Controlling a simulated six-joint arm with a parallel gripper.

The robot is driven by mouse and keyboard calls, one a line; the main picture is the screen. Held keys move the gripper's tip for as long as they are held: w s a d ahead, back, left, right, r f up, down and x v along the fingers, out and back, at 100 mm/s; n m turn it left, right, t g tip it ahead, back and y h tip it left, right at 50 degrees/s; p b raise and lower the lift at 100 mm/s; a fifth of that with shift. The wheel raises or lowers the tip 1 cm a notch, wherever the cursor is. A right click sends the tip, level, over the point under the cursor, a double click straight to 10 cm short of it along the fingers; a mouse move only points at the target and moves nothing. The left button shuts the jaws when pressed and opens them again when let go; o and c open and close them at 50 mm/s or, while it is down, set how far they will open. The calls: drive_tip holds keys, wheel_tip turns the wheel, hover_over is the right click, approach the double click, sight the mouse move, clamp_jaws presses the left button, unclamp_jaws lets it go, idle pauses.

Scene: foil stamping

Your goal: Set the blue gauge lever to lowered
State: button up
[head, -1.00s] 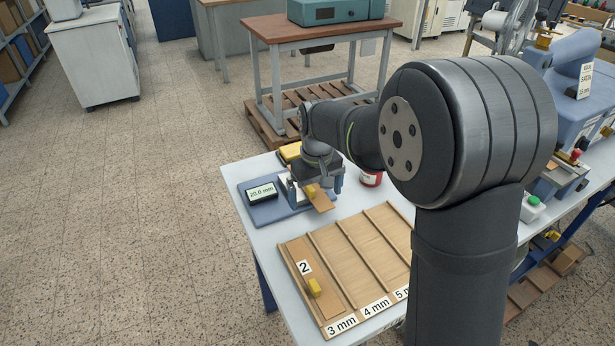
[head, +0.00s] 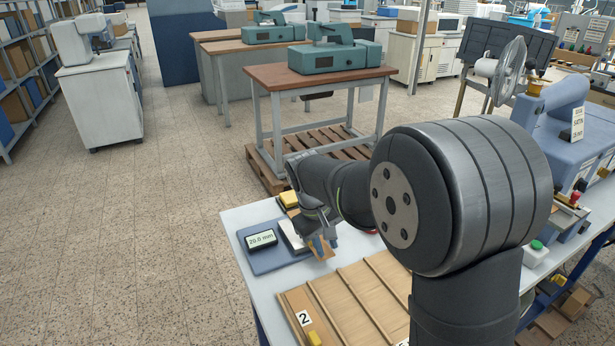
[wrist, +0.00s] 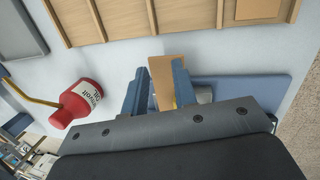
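The gauge is a blue base (head: 264,262) at the left of the white table, with a display (head: 262,240) reading 20.0 mm. A tan plate (head: 320,247) juts from its right side. My gripper (head: 321,238) is over that side. In the wrist view the two blue fingers of my gripper (wrist: 160,70) stand apart on either side of the tan plate (wrist: 165,80), with a visible gap on the left. A bit of yellow (wrist: 175,103) shows between them. I cannot pick out the blue lever; my gripper and arm hide part of the gauge.
A wooden slotted tray (head: 350,300) with a plate marked 2 lies in front of the gauge. A red bottle (wrist: 82,103) stands close beside my gripper. A yellow block (head: 288,199) is behind the gauge.

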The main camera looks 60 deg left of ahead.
drive_tip(key=r+t, duration=0.1)
drive_tip(key=w+d+t, duration=0.1)
drive_tip(key=w+d+r+n+t, duration=0.1)
drive_tip(key=shift+r+t+h, duration=0.3)
drive_tip(key=shift+t+h, duration=0.1)
clamp_jaws()
drive_tip(key=s+a+r+n+t+y, duration=0.2)
drive_tip(key=s+a+r+n+y, duration=0.1)
drive_tip(key=a+r+n+y, duration=0.2)
drive_tip(key=s+a+r+n+t+y, duration=0.2)
drive_tip(key=s+a+r+n+y, duration=0.1)
drive_tip(key=a+y, duration=0.4)
drive_tip(key=shift+a+r+n+t, duration=0.3)
drive_tip(key=shift+a+r+n, duration=0.75)
drive_tip(key=shift+a, duration=0.75)
drive_tip(key=shift+s+r, duration=0.1)
drive_tip(key=shift+r, duration=0.05)
